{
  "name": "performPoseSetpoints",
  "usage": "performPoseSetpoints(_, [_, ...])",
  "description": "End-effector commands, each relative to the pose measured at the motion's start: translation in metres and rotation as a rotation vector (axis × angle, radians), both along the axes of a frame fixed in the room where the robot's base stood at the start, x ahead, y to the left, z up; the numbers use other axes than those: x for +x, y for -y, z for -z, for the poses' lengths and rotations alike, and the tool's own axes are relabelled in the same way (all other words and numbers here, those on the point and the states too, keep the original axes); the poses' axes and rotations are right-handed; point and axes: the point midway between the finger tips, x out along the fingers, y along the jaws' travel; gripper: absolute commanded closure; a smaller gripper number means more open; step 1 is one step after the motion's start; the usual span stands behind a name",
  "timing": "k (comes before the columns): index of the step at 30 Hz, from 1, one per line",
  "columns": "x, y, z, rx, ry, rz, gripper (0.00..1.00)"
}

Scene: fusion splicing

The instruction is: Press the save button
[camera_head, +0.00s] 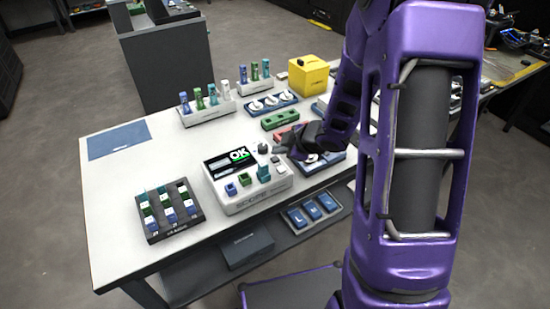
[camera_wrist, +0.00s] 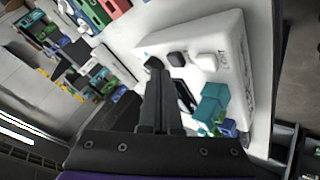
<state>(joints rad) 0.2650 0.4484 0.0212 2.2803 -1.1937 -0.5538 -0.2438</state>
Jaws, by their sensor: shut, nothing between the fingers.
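The white splicer box (camera_head: 248,204) stands on the table, with a lit screen (camera_head: 230,160) reading OK. In the wrist view its face (camera_wrist: 225,42) carries a dark button (camera_wrist: 176,59) and a white button (camera_wrist: 207,62). A dark knob-like part (camera_wrist: 154,63) shows just beyond my fingertips. I cannot read which of these is the save button. My gripper (camera_head: 280,149) is shut and empty, at the box's back right edge. In the wrist view my shut fingers (camera_wrist: 157,78) point at the dark parts; I cannot tell whether they touch.
Teal and blue pieces (camera_head: 264,172) stand up from the box top beside the buttons. A dark rack (camera_head: 168,228) sits at the left, and a green block (camera_head: 280,120) and a yellow box (camera_head: 308,76) behind. The table's left part is clear around a blue mat (camera_head: 119,140).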

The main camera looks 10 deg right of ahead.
Motion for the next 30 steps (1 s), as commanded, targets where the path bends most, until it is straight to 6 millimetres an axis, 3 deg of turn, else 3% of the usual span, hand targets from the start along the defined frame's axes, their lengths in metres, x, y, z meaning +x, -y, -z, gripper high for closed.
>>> performPoseSetpoints(30, [0.0001,-0.0001,0.0091,0.000,0.000,0.000,1.00])
